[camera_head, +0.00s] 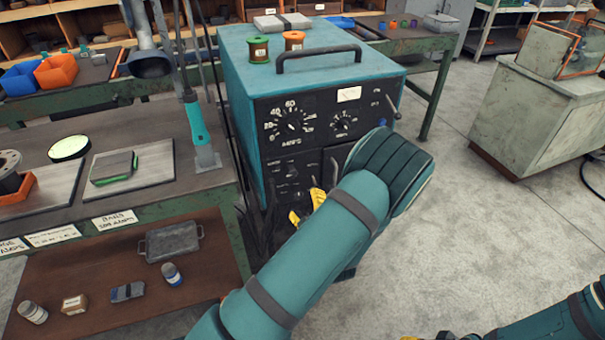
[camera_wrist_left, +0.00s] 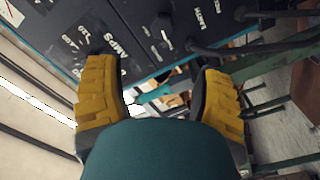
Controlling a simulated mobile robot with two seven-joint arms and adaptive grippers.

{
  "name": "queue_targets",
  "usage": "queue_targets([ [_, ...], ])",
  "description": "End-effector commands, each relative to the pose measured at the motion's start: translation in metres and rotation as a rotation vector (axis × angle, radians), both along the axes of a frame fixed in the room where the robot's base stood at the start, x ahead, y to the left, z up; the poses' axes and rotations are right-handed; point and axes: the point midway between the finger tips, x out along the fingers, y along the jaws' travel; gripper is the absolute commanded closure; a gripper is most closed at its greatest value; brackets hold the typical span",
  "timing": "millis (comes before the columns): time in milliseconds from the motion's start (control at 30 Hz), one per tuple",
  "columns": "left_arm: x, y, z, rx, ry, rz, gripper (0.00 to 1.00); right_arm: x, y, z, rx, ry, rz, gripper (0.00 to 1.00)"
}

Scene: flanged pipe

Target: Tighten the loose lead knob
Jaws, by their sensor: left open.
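The teal welding machine (camera_head: 232,100) stands in the middle of the head view, its black front panel (camera_head: 325,107) facing me. My left gripper (camera_head: 307,205) is in front of the panel's lower part; its yellow fingers show beside my forearm, which hides much of that area. In the left wrist view the gripper (camera_wrist_left: 160,102) is open with nothing between its fingers. There the black panel (camera_wrist_left: 140,30) lies beyond the fingertips, with white lettering and small dark knobs. I cannot tell which is the loose lead knob. Yellow bits of my right gripper (camera_head: 427,337) show at the bottom edge.
A green spool (camera_head: 258,49) and a copper spool (camera_head: 294,41) stand on the machine beside its handle (camera_head: 318,56). A workbench (camera_head: 150,121) with a brown lower shelf (camera_head: 95,300) is close on the left. Clear concrete floor (camera_head: 470,220) lies to the right.

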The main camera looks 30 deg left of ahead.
Motion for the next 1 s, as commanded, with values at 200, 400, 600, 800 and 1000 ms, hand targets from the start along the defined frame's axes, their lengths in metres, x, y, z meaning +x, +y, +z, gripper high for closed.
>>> queue_targets([
  [200, 0.02, 0.025, -0.001, 0.0, 0.001, 0.003, 0.33, 0.001, 0.0, -0.002, 0.0, -0.001, 0.0, 0.53],
  [400, 0.046, 0.055, -0.001, -0.001, 0.002, 0.002, 0.33, 0.001, 0.0, -0.006, 0.0, -0.003, 0.0, 0.53],
  [600, 0.069, 0.082, -0.001, 0.0, 0.004, 0.0, 0.33, 0.002, 0.0, -0.009, -0.001, -0.004, 0.0, 0.53],
  [800, 0.083, 0.098, -0.001, -0.001, 0.005, -0.001, 0.33, 0.002, 0.0, -0.011, -0.001, -0.005, -0.001, 0.53],
  [1000, 0.087, 0.102, -0.001, -0.001, 0.006, -0.001, 0.33, 0.002, 0.0, -0.011, -0.001, -0.006, -0.001, 0.53],
])
